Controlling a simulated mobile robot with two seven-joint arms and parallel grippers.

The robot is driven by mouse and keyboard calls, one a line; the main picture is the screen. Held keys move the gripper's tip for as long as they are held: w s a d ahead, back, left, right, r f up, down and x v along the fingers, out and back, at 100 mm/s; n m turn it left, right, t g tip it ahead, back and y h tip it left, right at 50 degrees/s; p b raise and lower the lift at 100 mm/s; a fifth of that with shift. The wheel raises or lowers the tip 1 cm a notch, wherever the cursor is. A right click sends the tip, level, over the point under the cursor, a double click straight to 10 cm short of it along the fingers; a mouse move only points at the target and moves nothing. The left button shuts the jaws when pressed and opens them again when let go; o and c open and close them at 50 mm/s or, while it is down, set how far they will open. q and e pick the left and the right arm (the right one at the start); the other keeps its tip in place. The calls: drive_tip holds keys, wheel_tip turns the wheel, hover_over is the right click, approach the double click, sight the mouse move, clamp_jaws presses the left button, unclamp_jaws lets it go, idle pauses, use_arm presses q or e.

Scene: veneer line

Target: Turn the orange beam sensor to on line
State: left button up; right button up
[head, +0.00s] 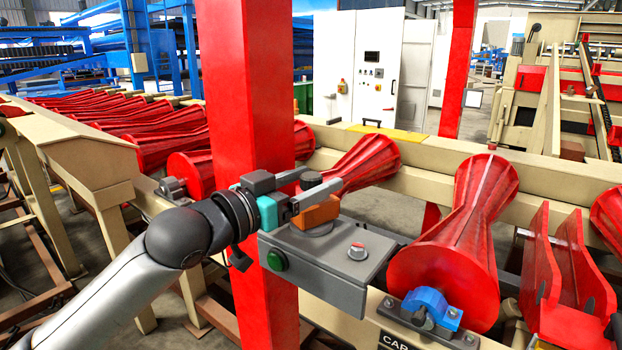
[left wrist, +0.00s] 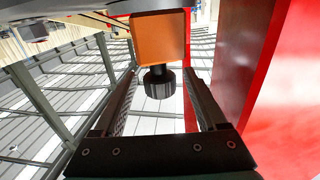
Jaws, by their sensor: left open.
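The orange beam sensor (head: 316,213) is a small block on a round dark base on top of a grey control box (head: 330,250). In the left wrist view the orange sensor (left wrist: 160,38) shows with a black ribbed knob (left wrist: 159,83) at its end. My left gripper (head: 318,190) is open, its fingers reaching over and beside the sensor in the head view. In the left wrist view the open fingers (left wrist: 160,90) stand on both sides of the knob, with gaps showing. Whether a finger touches the sensor I cannot tell. My right gripper is not in view.
A red post (head: 245,90) stands right behind my left wrist. Red rollers (head: 455,245) and beige conveyor rails surround the box. A white cabinet (head: 370,70) stands behind.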

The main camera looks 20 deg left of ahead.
use_arm(q)
clamp_jaws()
idle(0.7)
